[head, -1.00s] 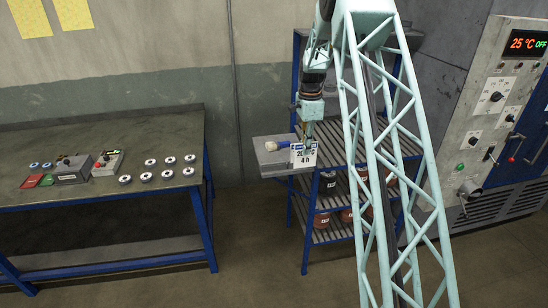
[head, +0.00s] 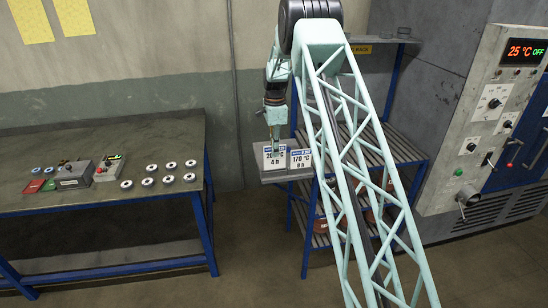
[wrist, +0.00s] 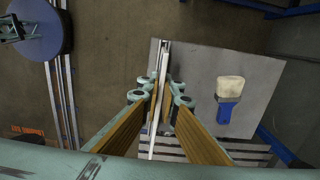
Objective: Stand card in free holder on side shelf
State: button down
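In the head view a white card marked 4 h (head: 274,162) hangs upright below my gripper (head: 274,140), at the left of the grey side shelf (head: 272,180). A second card marked 170 °C 8 h (head: 302,161) stands close to its right on the same shelf. In the wrist view my gripper (wrist: 163,98) has its fingers closed around a thin card edge. The shelf (wrist: 200,62) lies below. I cannot tell whether the held card touches a holder; the holder's slot is hidden by the cards and fingers.
A brush with a blue handle (wrist: 227,108) lies on the shelf beside the cards. A blue slatted rack (head: 385,148) stands to the right. A workbench (head: 100,140) with several discs is at the left. The control cabinet (head: 490,110) is far right.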

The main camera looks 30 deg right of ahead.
aim_at(274, 169)
jog(key=shift+w+a, duration=0.1)
jog(key=shift+w, duration=0.05)
jog(key=shift+f+p, duration=0.4)
jog(key=shift+f, duration=1.35)
jog(key=shift+f, duration=0.2)
jog(key=c, duration=2.9)
grip_release()
jog(key=shift+r, duration=0.25)
jog(key=shift+r+b, duration=0.7)
jog(key=shift+r, duration=5.25)
